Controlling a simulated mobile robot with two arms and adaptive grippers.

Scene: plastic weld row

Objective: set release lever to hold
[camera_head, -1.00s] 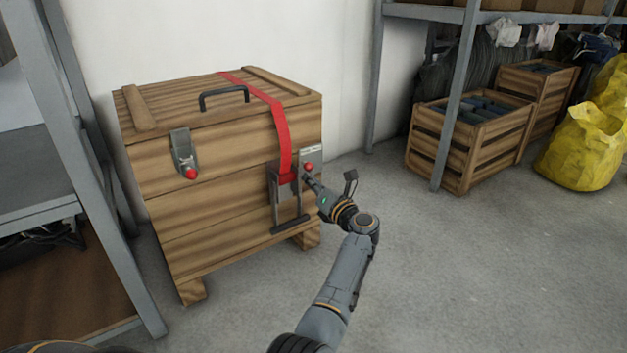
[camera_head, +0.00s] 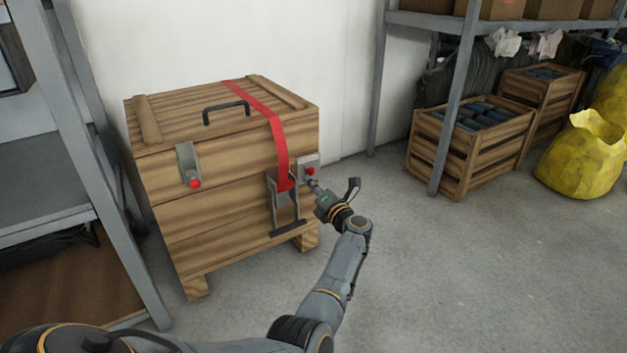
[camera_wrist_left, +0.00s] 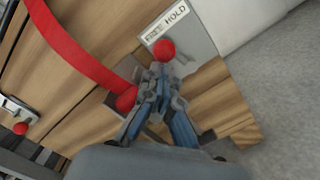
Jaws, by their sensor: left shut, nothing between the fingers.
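The release lever shows as a red knob (camera_head: 311,171) on a grey plate (camera_head: 308,158) at the right end of the wooden crate's front (camera_head: 225,220). In the left wrist view, the plate (camera_wrist_left: 198,36) bears a label reading FREE and HOLD. The red knob (camera_wrist_left: 164,50) sits nearer the word FREE; the lever's stem is mostly hidden. My left gripper (camera_head: 313,184) is shut and empty, with its tips just below the knob. In the left wrist view its tips (camera_wrist_left: 159,72) come close to the knob; I cannot tell whether they touch. My right gripper is out of view.
A red strap (camera_head: 279,140) runs over the crate into a buckle (camera_head: 286,200) just left of the plate. Another latch with a red knob (camera_head: 194,183) is farther left. Grey shelving stands at left and right. Slatted crates (camera_head: 465,150) and open floor lie to the right.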

